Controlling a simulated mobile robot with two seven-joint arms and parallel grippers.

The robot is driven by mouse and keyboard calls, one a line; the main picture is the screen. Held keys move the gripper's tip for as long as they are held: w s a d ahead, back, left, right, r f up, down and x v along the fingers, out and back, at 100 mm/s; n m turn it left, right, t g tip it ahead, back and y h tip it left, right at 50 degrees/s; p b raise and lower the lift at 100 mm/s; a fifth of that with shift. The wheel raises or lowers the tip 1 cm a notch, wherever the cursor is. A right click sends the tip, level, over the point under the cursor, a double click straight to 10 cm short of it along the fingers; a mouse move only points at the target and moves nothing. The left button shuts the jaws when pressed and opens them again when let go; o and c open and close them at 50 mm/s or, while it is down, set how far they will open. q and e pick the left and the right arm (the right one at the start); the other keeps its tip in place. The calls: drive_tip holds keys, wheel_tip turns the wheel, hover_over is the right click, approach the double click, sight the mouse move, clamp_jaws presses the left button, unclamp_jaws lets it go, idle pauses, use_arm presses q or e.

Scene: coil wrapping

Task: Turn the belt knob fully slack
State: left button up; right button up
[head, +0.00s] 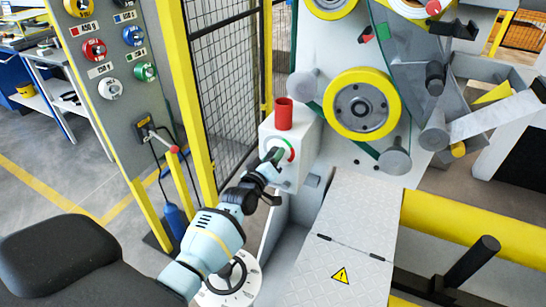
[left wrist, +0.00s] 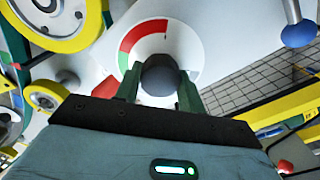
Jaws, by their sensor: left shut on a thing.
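The belt knob (left wrist: 160,76) is a dark grey round knob in the middle of a white dial (left wrist: 190,45) with a red and green arc. A thin dark mark shows near one end of the red part in the left wrist view. In the head view the dial (head: 288,150) is on the front of a pale box, and the knob is mostly hidden by my gripper. My left gripper (head: 272,158) is shut on the knob; its green fingers (left wrist: 159,88) lie on either side of it. My right gripper is not in view.
A red cylinder (head: 284,114) stands on top of the pale box. A yellow-rimmed wheel (head: 361,104) and grey rollers (head: 395,160) are close to the right. A yellow post (head: 190,100) and mesh fence (head: 228,85) stand left. A ridged metal cover (head: 350,235) lies below.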

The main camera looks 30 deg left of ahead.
use_arm(q)
drive_tip(key=shift+n, duration=1.5)
drive_tip(key=o, duration=0.8)
drive_tip(key=shift+o, duration=0.9)
